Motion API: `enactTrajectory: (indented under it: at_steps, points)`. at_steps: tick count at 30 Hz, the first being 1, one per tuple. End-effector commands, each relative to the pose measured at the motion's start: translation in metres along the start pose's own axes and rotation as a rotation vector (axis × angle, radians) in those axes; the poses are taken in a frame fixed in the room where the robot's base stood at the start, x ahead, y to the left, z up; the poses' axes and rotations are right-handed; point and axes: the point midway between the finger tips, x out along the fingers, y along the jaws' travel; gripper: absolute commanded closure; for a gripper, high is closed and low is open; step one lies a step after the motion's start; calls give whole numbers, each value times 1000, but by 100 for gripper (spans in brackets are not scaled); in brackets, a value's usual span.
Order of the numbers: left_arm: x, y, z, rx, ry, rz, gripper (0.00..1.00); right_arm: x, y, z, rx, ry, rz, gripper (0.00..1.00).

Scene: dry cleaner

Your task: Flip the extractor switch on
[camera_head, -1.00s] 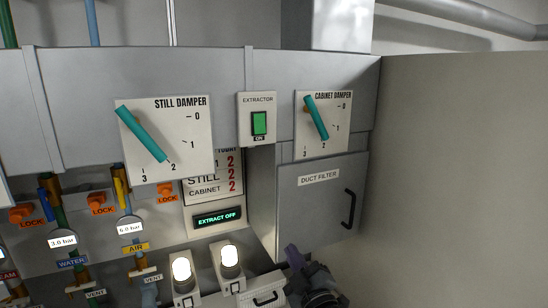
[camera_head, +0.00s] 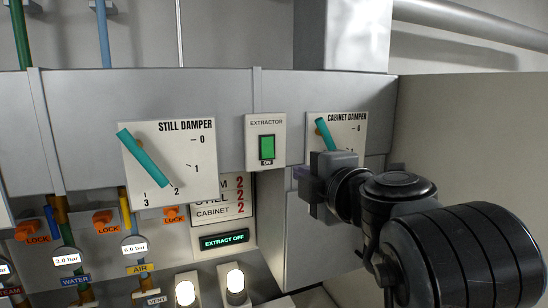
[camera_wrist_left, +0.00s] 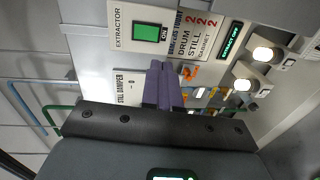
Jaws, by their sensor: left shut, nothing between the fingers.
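The extractor switch is a green rocker (camera_head: 267,148) on a pale plate labelled EXTRACTOR, with ON printed beneath it. A display (camera_head: 224,240) below reads EXTRACT OFF. My left gripper (camera_head: 300,173) is in front of the panel, below and to the right of the switch plate, apart from the rocker; its body hides much of the cabinet damper plate. In the left wrist view its purple fingers (camera_wrist_left: 165,86) are shut together and empty, and the green rocker (camera_wrist_left: 146,33) shows beyond the tips. My right gripper is not in view.
The still damper plate (camera_head: 195,140) with its teal lever is left of the switch. The cabinet damper lever (camera_head: 325,134) is to the right, close above my gripper. Two lit lamps (camera_head: 235,281) stand below. A duct filter door is largely hidden by my arm.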

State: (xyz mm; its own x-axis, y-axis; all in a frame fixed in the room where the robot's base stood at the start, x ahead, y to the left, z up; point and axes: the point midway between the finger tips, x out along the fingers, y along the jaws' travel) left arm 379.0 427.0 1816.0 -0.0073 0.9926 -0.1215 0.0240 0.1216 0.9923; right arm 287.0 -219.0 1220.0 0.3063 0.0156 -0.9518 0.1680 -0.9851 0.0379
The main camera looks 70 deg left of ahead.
Motion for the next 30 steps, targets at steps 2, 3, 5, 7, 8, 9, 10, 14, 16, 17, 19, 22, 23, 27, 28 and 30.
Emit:
enactTrajectory:
  at_steps: [2, 3, 5, 7, 8, 9, 10, 14, 16, 17, 19, 22, 23, 27, 28, 30]
  points:
    - [-1, 6, -4, -16, -2, 0, 100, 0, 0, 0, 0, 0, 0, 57]
    - [-1, 7, -4, -21, -3, 0, 100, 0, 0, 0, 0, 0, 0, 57]
    - [-1, 8, -5, -25, -3, 0, 100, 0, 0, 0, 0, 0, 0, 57]
    - [-1, 9, -6, -26, -3, 0, 100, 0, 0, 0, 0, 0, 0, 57]
    - [-1, 9, -6, -26, -3, 0, 100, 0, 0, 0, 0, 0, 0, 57]
    - [-1, 9, -6, -26, -3, 0, 100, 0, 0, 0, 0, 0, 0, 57]
    - [-1, 9, -6, -26, -3, 0, 100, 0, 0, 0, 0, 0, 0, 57]
    - [-1, 9, -5, -25, -3, 1, 100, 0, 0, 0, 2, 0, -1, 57]
    - [0, 8, -5, -25, -3, 0, 100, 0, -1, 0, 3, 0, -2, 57]
    - [0, 8, -5, -25, -3, 0, 100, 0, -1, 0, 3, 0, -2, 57]
    - [3, 8, -5, -25, -3, 0, 100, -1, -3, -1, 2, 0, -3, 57]
    - [11, 8, -5, -24, -3, 0, 100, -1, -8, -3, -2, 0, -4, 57]
    - [15, 8, -5, -24, -2, 0, 100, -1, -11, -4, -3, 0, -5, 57]
    - [36, 8, -4, -23, -4, -1, 100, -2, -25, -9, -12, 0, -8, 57]
    - [42, 8, -4, -23, -3, -1, 100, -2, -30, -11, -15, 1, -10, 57]
    - [55, 8, -4, -23, -3, -1, 100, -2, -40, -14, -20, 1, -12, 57]
